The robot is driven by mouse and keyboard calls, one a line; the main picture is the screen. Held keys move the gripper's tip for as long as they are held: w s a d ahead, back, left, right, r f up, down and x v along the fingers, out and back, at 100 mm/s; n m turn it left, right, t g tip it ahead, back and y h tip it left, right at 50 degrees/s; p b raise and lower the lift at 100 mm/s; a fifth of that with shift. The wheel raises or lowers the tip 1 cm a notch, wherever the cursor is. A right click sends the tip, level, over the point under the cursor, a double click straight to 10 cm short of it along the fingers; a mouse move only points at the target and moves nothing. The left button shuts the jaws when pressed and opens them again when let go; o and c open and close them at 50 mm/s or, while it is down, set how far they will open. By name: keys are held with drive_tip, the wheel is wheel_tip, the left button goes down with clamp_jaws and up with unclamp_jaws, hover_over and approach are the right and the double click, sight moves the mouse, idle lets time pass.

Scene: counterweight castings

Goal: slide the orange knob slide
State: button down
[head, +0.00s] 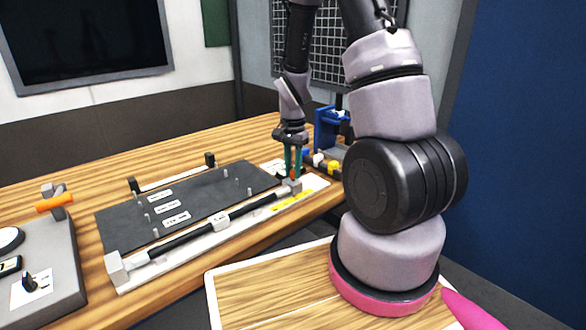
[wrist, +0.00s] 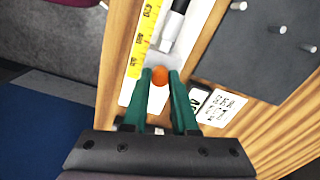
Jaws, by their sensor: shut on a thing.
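The orange knob (wrist: 159,76) of the slide sits between the green fingers of my gripper (wrist: 161,80) in the wrist view. The fingers are shut on it. In the head view my gripper (head: 293,168) points down at the far right end of the slide, and the knob is mostly hidden by the fingers there. The slide's black rod (head: 190,237) runs along a white base from a grey end block (head: 118,266) at the front left to the gripper. A yellow scale strip (wrist: 146,38) lies beside the rod.
A dark plate (head: 185,200) with several pegs and labels lies beside the slide. A grey panel (head: 45,265) with an orange-handled lever (head: 54,203) stands at the left. A blue fixture (head: 328,130) stands close behind my gripper. The wooden table has clear room at the back left.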

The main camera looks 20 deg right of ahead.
drive_tip(key=d, duration=0.2)
drive_tip(key=w+d, duration=0.1)
drive_tip(key=d, duration=0.1)
drive_tip(key=w+d, duration=0.1)
drive_tip(key=d, duration=0.1)
drive_tip(key=shift+w+d, duration=0.1)
drive_tip(key=shift+w, duration=0.1)
drive_tip(key=c, duration=0.7)
unclamp_jaws()
wheel_tip(320, 180, up, 11)
drive_tip(key=shift+f, duration=0.1)
